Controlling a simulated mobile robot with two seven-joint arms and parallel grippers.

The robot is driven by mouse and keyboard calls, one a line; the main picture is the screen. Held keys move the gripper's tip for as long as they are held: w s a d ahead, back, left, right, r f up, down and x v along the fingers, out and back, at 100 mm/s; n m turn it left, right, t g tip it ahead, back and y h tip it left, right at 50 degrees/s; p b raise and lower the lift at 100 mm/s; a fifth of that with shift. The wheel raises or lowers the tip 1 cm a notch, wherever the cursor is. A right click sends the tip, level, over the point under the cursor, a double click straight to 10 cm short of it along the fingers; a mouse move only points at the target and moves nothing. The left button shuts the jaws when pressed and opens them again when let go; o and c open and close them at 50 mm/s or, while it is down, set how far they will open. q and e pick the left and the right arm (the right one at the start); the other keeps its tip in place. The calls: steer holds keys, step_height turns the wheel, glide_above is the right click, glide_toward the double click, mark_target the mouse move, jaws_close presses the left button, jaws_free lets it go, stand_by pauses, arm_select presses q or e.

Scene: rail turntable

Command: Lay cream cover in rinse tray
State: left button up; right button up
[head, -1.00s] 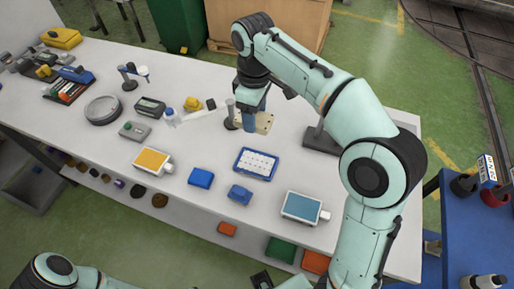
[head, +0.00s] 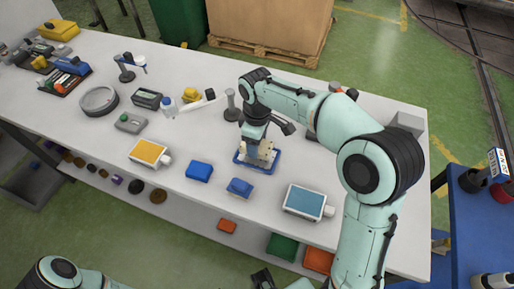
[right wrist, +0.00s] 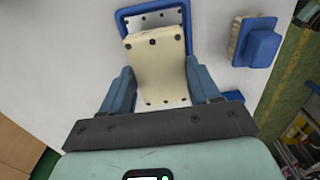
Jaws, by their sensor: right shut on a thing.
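The cream cover (right wrist: 155,72), a flat plate with dark holes along its edges, is between the fingers of my right gripper (head: 258,143). In the head view the cover (head: 264,153) is partly hidden by the gripper. Below it is the rinse tray (head: 240,158), blue-rimmed with a pale dotted floor. In the right wrist view the cover overlaps the near part of the tray (right wrist: 187,14). I cannot tell whether the cover touches the tray floor. My left gripper is out of view.
A blue block (head: 200,171) and a smaller blue block (head: 240,187) lie in front of the tray. A teal-topped tray (head: 304,202) is at the right, an orange-topped one (head: 150,152) at the left. A dark post (head: 232,106) stands behind the tray.

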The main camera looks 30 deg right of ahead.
steer(key=shift+f, duration=1.55)
steer(key=shift+f, duration=0.15)
steer(key=o, duration=1.4)
steer(key=shift+r, duration=0.2)
step_height(320, 180, up, 12)
steer(key=shift+f+p, duration=0.1)
steer(key=shift+p, duration=0.8)
